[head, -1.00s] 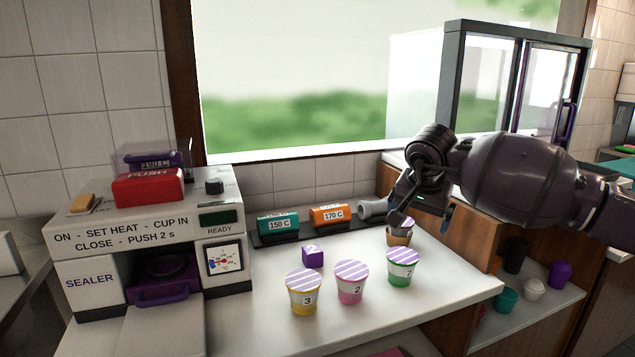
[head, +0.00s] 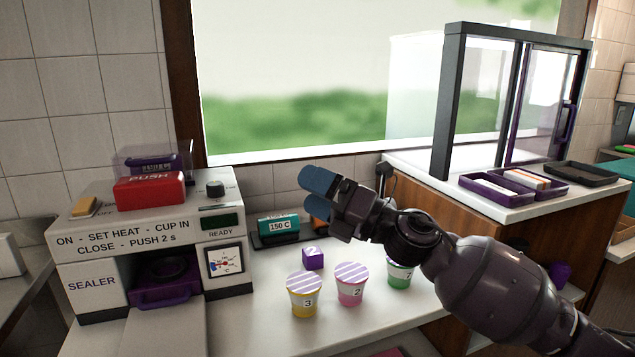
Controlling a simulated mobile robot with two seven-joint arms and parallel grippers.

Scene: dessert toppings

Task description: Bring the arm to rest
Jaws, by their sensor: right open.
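My right arm comes in from the right. Its gripper (head: 322,206) is open and empty, with its blue-tipped fingers pointing left above the back of the white counter (head: 255,325). It appears in front of the heat blocks, hiding most of the orange one (head: 320,224). The teal block marked 150 C (head: 279,225) shows to its left. Below the arm stand a yellow cup marked 3 (head: 303,297), a pink cup marked 2 (head: 351,286) and a green cup (head: 399,277), all with striped lids. The arm partly covers the green cup. My left gripper is out of view.
The sealer (head: 92,283) with a red PUSH button (head: 149,188) stands at the left. A purple cube (head: 313,258) lies behind the cups. A glass-doored cabinet (head: 447,105) stands at the right, with purple trays (head: 500,190) before it.

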